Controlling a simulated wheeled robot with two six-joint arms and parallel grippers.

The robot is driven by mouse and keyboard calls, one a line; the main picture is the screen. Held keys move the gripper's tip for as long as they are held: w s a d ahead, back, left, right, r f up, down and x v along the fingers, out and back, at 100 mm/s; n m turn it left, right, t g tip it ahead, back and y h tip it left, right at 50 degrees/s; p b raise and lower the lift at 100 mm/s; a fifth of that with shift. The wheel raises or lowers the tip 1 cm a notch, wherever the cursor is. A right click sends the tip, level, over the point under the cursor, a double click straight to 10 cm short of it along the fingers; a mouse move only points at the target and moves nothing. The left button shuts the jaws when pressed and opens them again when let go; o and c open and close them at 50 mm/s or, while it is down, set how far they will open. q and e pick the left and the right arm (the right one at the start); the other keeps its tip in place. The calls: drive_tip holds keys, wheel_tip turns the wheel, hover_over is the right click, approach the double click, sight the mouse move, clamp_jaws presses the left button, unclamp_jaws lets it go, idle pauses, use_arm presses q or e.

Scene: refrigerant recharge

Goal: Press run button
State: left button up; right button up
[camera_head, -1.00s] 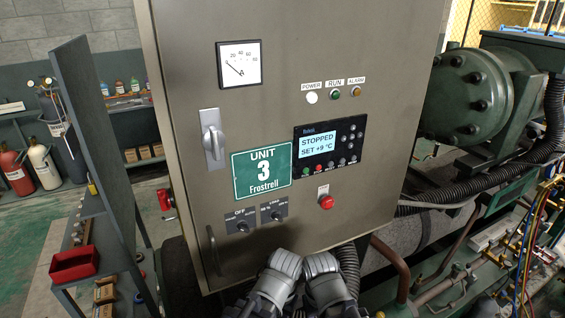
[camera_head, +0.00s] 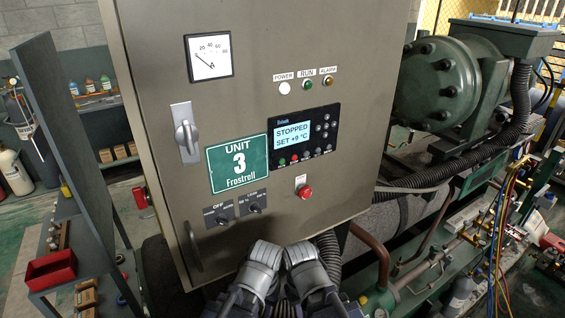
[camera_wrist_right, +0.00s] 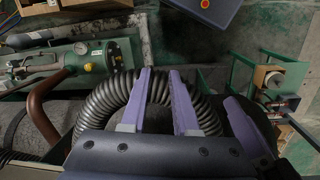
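The grey cabinet marked Unit 3 carries a black controller (camera_head: 304,137) whose lit screen (camera_head: 292,135) reads STOPPED, SET +9 °C. Below the screen is a row of small buttons, with a green button (camera_head: 282,162) beside a red button (camera_head: 294,158). Their labels are too small to read. A green RUN lamp (camera_head: 307,85) sits above. My two arms end low in front of the cabinet, below the controller and apart from it; their fingertips do not show in the head view. In the right wrist view my right gripper (camera_wrist_right: 160,72) has its purple fingers apart, with nothing between them.
A red mushroom button (camera_head: 304,191) and two selector switches (camera_head: 239,210) are below the controller. A lever handle (camera_head: 185,134) is at its left. Black corrugated hose (camera_wrist_right: 115,105) lies beyond my right fingers. A shelf with a red bin (camera_head: 50,269) stands left; green machinery (camera_head: 444,84) stands right.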

clamp_jaws()
idle(1.4)
